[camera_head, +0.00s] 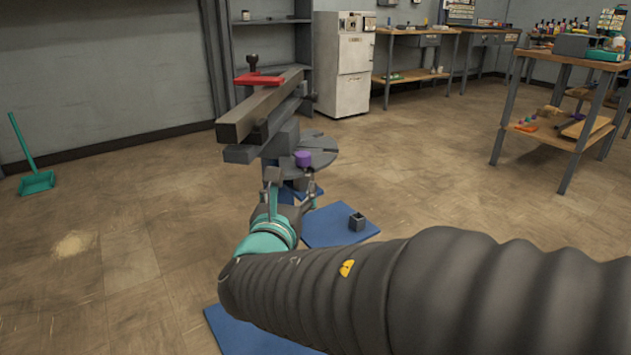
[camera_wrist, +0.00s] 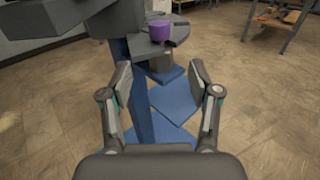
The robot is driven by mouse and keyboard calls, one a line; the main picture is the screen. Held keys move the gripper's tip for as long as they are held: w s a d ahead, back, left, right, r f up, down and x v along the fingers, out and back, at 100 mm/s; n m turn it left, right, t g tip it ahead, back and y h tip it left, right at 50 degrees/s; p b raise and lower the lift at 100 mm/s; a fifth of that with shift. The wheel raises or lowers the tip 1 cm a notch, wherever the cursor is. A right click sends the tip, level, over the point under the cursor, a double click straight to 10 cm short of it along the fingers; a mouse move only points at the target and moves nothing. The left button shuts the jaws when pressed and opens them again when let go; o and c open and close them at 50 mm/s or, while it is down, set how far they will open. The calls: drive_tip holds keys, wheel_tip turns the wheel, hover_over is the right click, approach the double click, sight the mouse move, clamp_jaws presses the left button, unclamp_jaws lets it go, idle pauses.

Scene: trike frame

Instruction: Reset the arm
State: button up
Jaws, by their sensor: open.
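My gripper (camera_wrist: 160,84) is open in the wrist view, with its two fingers spread and nothing between them. In the head view my arm reaches from the lower right toward the work stand, and the gripper (camera_head: 290,190) is small and partly hidden by my own wrist. It is close in front of the stand's post. The grey stand (camera_head: 262,112) carries a long square bar (camera_head: 255,108) and a red clamp-like part (camera_head: 258,79) on top. A purple cylinder (camera_head: 303,158) is at the round grey plate (camera_head: 322,149); it also shows in the wrist view (camera_wrist: 160,30).
A teal dustpan (camera_head: 37,182) is at the left. A wooden workbench (camera_head: 570,115) stands at the right. Open floor lies between.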

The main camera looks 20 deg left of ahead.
drive_tip(key=s+d+f+m+g+h+p, duration=0.1)
drive_tip(key=s+d+f+m+g+h, duration=0.35)
drive_tip(key=d+m, duration=0.5)
drive_tip(key=s+d+f+m+g+h+p, duration=0.1)
drive_tip(key=s+d+f+m+g, duration=0.3)
drive_tip(key=d+f+m, duration=0.45)
drive_tip(key=s+d+r+m+g+y+p, duration=0.1)
drive_tip(key=s+d+r+m+g+p, duration=0.1)
drive_tip(key=s+d+r+m+p, duration=0.2)
drive_tip(key=s+d+r+m+g+y+p, duration=0.1)
drive_tip(key=s+d+r+m+p, duration=0.3)
drive_tip(key=d+r+m, duration=0.4)
drive_tip(key=s+d+m+y, duration=0.1)
drive_tip(key=d+m, duration=0.4)
drive_tip(key=m, duration=0.2)
drive_tip(key=shift+s+r+g+p, duration=0.2)
drive_tip(key=shift+r+g+p, duration=0.15)
drive_tip(key=shift+p, duration=0.05)
